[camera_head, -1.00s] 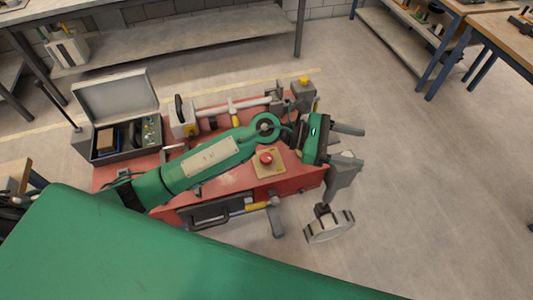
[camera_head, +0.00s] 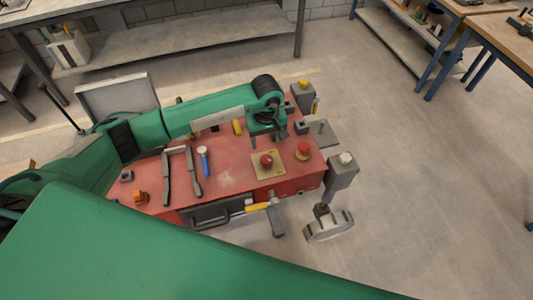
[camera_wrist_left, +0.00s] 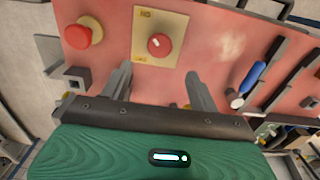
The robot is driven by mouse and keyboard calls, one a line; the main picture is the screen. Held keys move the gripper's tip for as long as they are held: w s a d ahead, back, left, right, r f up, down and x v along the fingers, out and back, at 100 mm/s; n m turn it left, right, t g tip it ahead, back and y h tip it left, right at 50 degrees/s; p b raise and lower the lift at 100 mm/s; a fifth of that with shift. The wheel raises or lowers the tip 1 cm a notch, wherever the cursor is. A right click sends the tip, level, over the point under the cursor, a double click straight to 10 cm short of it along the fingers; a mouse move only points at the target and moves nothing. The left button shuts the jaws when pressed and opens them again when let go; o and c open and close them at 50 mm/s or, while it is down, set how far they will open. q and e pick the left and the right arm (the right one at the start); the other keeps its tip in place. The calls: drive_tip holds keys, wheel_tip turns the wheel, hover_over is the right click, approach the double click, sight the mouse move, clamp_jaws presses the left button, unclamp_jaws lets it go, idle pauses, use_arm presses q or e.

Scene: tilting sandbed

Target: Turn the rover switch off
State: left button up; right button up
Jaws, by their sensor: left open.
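A red round knob with a white mark (camera_head: 266,160) sits on a square tan plate (camera_head: 259,175) on top of the red rover body (camera_head: 227,178). In the left wrist view the knob (camera_wrist_left: 159,44) and its plate (camera_wrist_left: 142,56) show beyond my fingertips; small lettering on the plate is hard to read. My left gripper (camera_head: 268,137) is open and empty, behind and above the knob, apart from it. In the left wrist view its two fingers (camera_wrist_left: 158,75) are spread, with the knob roughly centred ahead of them. My right gripper is not in view.
A red mushroom button (camera_head: 303,149) stands right of the plate. A blue-handled tool (camera_head: 204,160) and grey bars (camera_head: 168,172) lie to the left. A yellow-capped post (camera_head: 303,87) and a grey post (camera_head: 341,172) rise at the rover's right end. The floor on the right is clear.

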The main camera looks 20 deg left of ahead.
sight(267, 159)
use_arm(q)
wheel_tip(267, 159, down, 9)
drive_tip(key=p, duration=0.3)
drive_tip(key=shift+r, duration=0.1)
drive_tip(key=shift+f, duration=0.45)
drive_tip(key=c, duration=1)
drive_tip(key=shift+o, duration=0.2)
